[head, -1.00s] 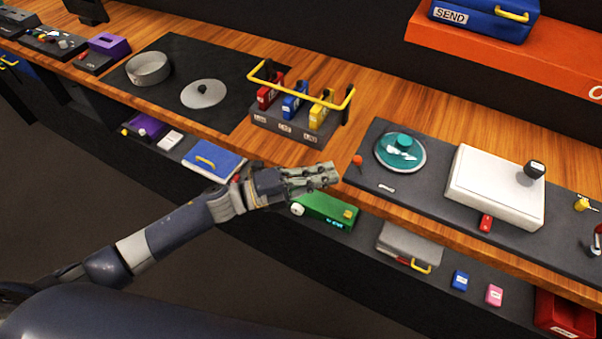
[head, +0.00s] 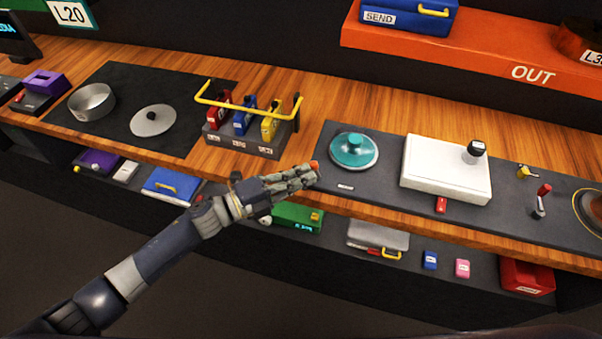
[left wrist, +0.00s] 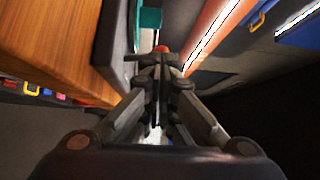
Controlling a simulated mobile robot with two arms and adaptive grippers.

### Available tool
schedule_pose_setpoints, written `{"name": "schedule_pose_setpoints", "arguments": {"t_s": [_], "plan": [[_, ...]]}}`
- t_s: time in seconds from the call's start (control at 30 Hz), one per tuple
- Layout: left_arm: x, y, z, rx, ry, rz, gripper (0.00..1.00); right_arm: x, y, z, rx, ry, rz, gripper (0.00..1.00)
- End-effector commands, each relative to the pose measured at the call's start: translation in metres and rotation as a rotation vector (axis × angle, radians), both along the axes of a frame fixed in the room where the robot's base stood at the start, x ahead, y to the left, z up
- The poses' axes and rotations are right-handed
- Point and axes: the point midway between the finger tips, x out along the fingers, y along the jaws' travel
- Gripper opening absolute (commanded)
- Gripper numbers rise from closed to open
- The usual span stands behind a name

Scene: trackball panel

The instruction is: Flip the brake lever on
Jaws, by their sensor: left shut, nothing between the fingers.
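A small lever with an orange tip (head: 314,163) stands at the left end of the dark trackball panel (head: 375,192). Its tip also shows as an orange-red spot (left wrist: 161,48) just beyond the fingertips in the left wrist view. My left gripper (head: 313,178) is shut and empty, with its fingertips right at this lever. They hide its lower part, and I cannot tell whether they touch it. A lever with a red grip (head: 543,192) and a small yellow lever (head: 524,171) stand at the panel's right. I cannot read which lever is labelled brake. My right gripper is out of view.
The teal trackball (head: 354,147) and a white box with a black knob (head: 445,170) sit on the panel. A rack with a yellow bar (head: 245,109) stands left of the panel. A lower shelf holds a green box (head: 297,217) and a grey case (head: 378,234).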

Motion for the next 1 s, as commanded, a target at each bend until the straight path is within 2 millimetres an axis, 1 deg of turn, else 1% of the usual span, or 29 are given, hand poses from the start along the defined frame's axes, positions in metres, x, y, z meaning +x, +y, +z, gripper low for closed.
{"name": "schedule_pose_setpoints", "arguments": {"t_s": [0.03, 0.63, 0.8, 1.0], "plan": [[0.0, 0.0, 0.003, 0.008, -0.004, -0.001, 0.0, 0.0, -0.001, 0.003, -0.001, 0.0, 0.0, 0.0], [-0.002, -0.005, 0.005, 0.089, -0.028, 0.0, 0.0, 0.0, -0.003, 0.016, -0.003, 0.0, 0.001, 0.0], [-0.003, -0.009, 0.008, 0.087, -0.029, -0.001, 0.0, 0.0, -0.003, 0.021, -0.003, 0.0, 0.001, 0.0], [-0.005, -0.016, 0.01, 0.089, -0.029, 0.0, 0.0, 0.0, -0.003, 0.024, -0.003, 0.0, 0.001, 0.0]]}}
